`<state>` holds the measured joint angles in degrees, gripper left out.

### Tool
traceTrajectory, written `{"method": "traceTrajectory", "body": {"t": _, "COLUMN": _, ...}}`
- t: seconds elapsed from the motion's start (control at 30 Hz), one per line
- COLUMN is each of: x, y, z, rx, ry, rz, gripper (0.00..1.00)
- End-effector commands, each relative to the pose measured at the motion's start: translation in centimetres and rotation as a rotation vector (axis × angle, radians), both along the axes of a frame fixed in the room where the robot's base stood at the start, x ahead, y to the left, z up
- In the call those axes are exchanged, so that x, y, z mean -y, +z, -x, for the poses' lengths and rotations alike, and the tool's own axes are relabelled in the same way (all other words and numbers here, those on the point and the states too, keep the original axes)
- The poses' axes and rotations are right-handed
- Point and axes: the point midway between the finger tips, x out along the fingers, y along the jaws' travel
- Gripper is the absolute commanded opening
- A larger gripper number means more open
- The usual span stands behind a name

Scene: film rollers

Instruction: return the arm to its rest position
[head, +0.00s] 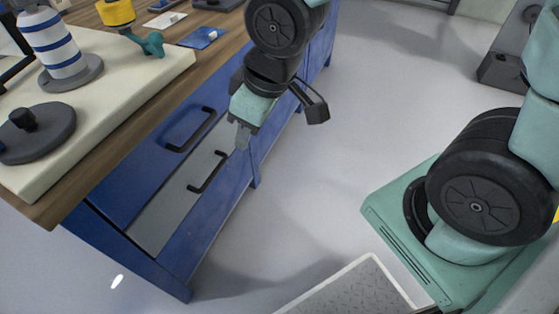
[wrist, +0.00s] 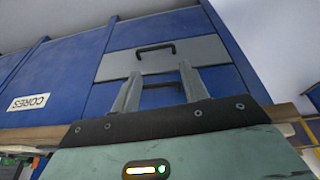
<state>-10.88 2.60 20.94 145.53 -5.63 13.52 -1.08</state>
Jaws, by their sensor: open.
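The grey drawer (head: 180,207) also shows in the head view and looks shut. I cannot tell how far the fingers are from the cabinet front.
The wooden bench (head: 130,100) carries a cream board (head: 140,75) with a blue-striped white roller (head: 52,45) and a dark grey disc (head: 38,132). A yellow roller (head: 116,12), a teal part (head: 150,44) and a blue card (head: 203,38) lie farther back. The grey floor (head: 370,100) right of the cabinet is clear.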

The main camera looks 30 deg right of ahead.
Motion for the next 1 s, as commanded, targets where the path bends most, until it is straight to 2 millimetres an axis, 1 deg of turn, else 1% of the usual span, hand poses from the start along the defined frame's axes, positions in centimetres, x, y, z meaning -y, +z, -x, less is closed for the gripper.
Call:
{"method": "traceTrajectory", "body": {"t": 0.03, "x": -0.7, "y": 0.7, "z": 2.7, "rx": -0.055, "ry": 0.011, "rz": 0.027, "gripper": 0.44}}
{"method": "traceTrajectory", "body": {"t": 0.1, "x": -1.0, "y": 1.2, "z": 5.9, "rx": -0.137, "ry": 0.011, "rz": 0.061, "gripper": 0.44}}
{"method": "traceTrajectory", "body": {"t": 0.2, "x": -1.2, "y": 1.8, "z": 9.3, "rx": -0.221, "ry": 0.013, "rz": 0.092, "gripper": 0.44}}
{"method": "traceTrajectory", "body": {"t": 0.3, "x": -1.2, "y": 2.2, "z": 11.0, "rx": -0.266, "ry": 0.015, "rz": 0.110, "gripper": 0.44}}
{"method": "traceTrajectory", "body": {"t": 0.37, "x": -1.1, "y": 2.6, "z": 11.4, "rx": -0.277, "ry": 0.015, "rz": 0.113, "gripper": 0.44}}
{"method": "traceTrajectory", "body": {"t": 0.47, "x": -1.1, "y": 3.8, "z": 11.5, "rx": -0.281, "ry": 0.014, "rz": 0.114, "gripper": 0.44}}
{"method": "traceTrajectory", "body": {"t": 0.57, "x": -1.1, "y": 5.9, "z": 11.4, "rx": -0.280, "ry": 0.013, "rz": 0.115, "gripper": 0.44}}
{"method": "traceTrajectory", "body": {"t": 0.67, "x": -1.1, "y": 8.8, "z": 11.4, "rx": -0.279, "ry": 0.013, "rz": 0.114, "gripper": 0.44}}
{"method": "traceTrajectory", "body": {"t": 0.8, "x": -1.1, "y": 13.4, "z": 11.4, "rx": -0.279, "ry": 0.012, "rz": 0.114, "gripper": 0.44}}
{"method": "traceTrajectory", "body": {"t": 1.0, "x": -1.1, "y": 19.8, "z": 11.3, "rx": -0.279, "ry": 0.011, "rz": 0.114, "gripper": 0.44}}
